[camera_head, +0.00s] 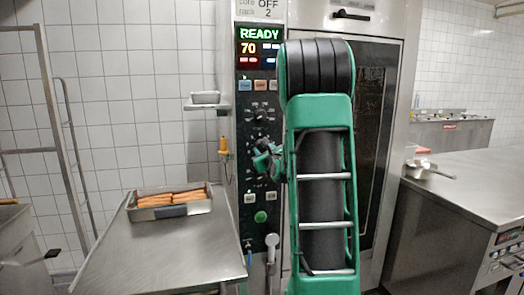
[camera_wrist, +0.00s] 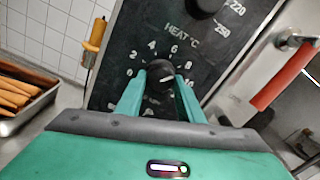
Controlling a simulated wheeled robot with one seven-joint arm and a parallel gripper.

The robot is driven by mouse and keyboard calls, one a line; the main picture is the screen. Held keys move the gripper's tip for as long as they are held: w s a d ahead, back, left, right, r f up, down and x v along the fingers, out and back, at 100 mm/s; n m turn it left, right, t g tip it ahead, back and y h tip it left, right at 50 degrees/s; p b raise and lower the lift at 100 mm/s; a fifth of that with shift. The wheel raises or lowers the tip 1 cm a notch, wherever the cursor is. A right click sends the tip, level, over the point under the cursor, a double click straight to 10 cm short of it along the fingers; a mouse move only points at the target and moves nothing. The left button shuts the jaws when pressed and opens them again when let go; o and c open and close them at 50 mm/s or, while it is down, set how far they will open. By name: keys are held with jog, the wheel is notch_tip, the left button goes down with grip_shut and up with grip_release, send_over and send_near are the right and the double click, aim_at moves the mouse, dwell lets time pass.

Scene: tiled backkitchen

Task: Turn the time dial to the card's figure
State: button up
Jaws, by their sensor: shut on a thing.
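The time dial is a black round knob (camera_wrist: 160,73) on the oven's dark control panel. In the wrist view it has figures from 0 to 10 around it. My gripper (camera_wrist: 160,88) is shut on it, one green finger on each side. A white mark shows on the knob, but its exact reading is unclear. In the head view my gripper (camera_head: 263,161) is at the panel and mostly covers this dial. The card (camera_head: 261,9) is at the top of the panel, cut by the frame. Its lines read "core OFF" and "rack 2"; no time line shows.
The heat dial (camera_head: 260,115) sits above, and a green button (camera_head: 260,217) below. The display (camera_head: 260,47) reads READY and 70. An orange-handled probe (camera_head: 224,147) hangs left of the panel. A tray (camera_head: 135,208) of sausages stands on the left steel table.

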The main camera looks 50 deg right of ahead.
jog(key=shift+w+a+r, duration=0.1)
jog(key=shift+w+r, duration=0.05)
jog(key=shift+w, duration=0.1)
jog(key=o, duration=1)
jog(key=shift+s, duration=0.1)
jog(key=shift+o, duration=0.2)
jog(key=shift+w+f, duration=0.2)
jog(key=shift+f, duration=0.1)
jog(key=shift+s, duration=0.15)
jog(key=v, duration=1)
jog(key=shift+a, duration=0.25)
jog(key=shift+f, duration=0.1)
